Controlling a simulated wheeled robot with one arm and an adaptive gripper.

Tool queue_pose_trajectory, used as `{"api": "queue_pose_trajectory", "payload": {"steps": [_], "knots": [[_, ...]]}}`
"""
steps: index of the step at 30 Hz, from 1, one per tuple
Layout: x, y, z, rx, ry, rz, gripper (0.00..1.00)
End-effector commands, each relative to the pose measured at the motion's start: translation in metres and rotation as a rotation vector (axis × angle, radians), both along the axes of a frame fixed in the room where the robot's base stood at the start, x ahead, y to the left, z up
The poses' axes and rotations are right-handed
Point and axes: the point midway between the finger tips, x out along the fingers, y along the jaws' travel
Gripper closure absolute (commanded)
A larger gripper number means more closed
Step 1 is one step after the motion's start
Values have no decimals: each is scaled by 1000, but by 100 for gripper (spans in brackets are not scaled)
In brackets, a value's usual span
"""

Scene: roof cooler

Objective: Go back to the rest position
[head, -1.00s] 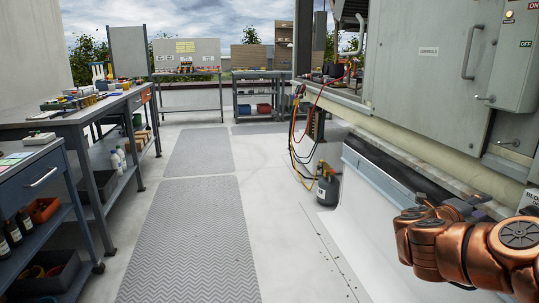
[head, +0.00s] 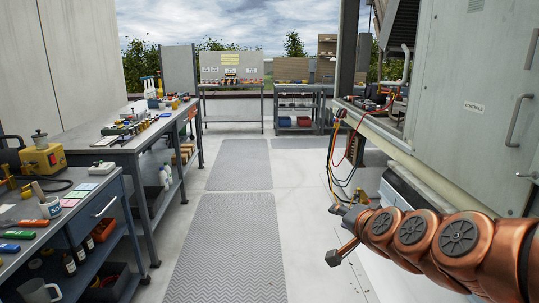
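My copper-coloured arm (head: 440,238) reaches in from the lower right. My gripper (head: 338,234) is at its left end, over the white floor, in front of the grey cabinet side. Its two dark fingers stand apart with nothing visible between them. It touches nothing that I can see.
A grey cooler cabinet (head: 470,110) stands close on the right, with coloured hoses (head: 345,160) hanging from its ledge. Workbenches with tools (head: 130,135) and a near blue cart (head: 85,205) line the left. Grey mats (head: 235,245) mark a clear aisle between.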

Motion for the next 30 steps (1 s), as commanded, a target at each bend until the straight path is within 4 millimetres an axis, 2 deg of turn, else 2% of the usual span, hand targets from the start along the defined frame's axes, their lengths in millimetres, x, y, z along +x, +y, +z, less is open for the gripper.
{"api": "queue_pose_trajectory", "payload": {"steps": [1, 6, 11, 17, 21, 24, 27, 30], "knots": [[-14, 13, 12, -39, 43, 58, 61], [-72, 45, 1, -175, 235, 252, 61], [-138, 55, -7, -300, 431, 407, 61], [-231, 41, -7, -436, 706, 564, 61], [-293, 21, 4, -510, 894, 641, 61], [-330, 8, 12, -540, 1009, 679, 61], [-355, -2, 19, -558, 1088, 698, 61], [-368, -7, 22, -566, 1131, 710, 61]]}}
